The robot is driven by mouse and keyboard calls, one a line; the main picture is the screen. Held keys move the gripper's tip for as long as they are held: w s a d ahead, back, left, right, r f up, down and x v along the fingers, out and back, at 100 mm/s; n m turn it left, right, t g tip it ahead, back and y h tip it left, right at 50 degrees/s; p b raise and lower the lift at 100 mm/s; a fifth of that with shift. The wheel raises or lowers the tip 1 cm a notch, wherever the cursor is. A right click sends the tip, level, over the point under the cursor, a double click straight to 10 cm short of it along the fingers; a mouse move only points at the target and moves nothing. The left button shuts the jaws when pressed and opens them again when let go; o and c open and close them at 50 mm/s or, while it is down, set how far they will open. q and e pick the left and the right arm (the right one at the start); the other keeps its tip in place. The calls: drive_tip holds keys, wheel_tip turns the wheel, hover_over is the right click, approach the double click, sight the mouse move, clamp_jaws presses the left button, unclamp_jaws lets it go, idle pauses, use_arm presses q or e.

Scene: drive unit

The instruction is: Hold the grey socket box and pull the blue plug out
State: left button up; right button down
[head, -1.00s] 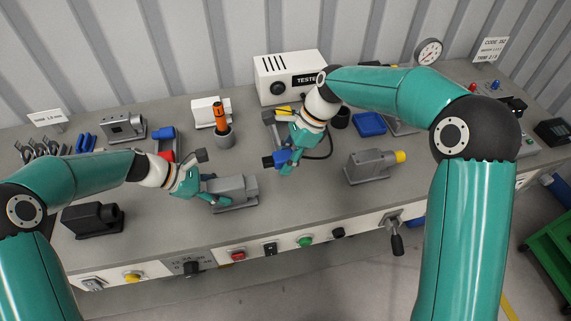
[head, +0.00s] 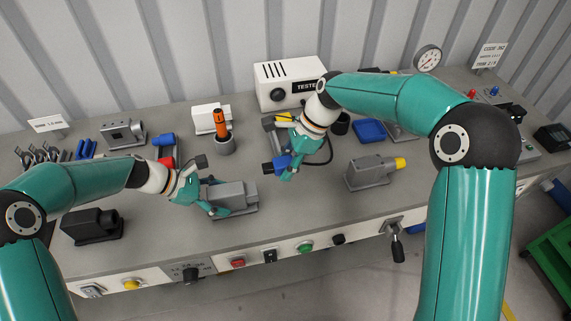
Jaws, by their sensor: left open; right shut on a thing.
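The grey socket box (head: 234,196) stands on the bench left of the middle. My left gripper (head: 218,196) is open at its left end, with fingers beside the box; whether they touch it I cannot tell. The blue plug (head: 280,164) is in my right gripper (head: 287,168), which is shut on it. The plug is apart from the socket box, up and to the right of it, and looks raised over the bench. Part of the plug is hidden by the fingers.
A grey box with a yellow plug (head: 371,171) stands to the right. A black box (head: 93,226) stands at the left. The white tester (head: 290,80), a cup with an orange-handled tool (head: 224,142) and a blue tray (head: 369,130) are behind. The front middle bench is clear.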

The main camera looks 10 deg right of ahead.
use_arm(q)
drive_tip(key=v, duration=1.2)
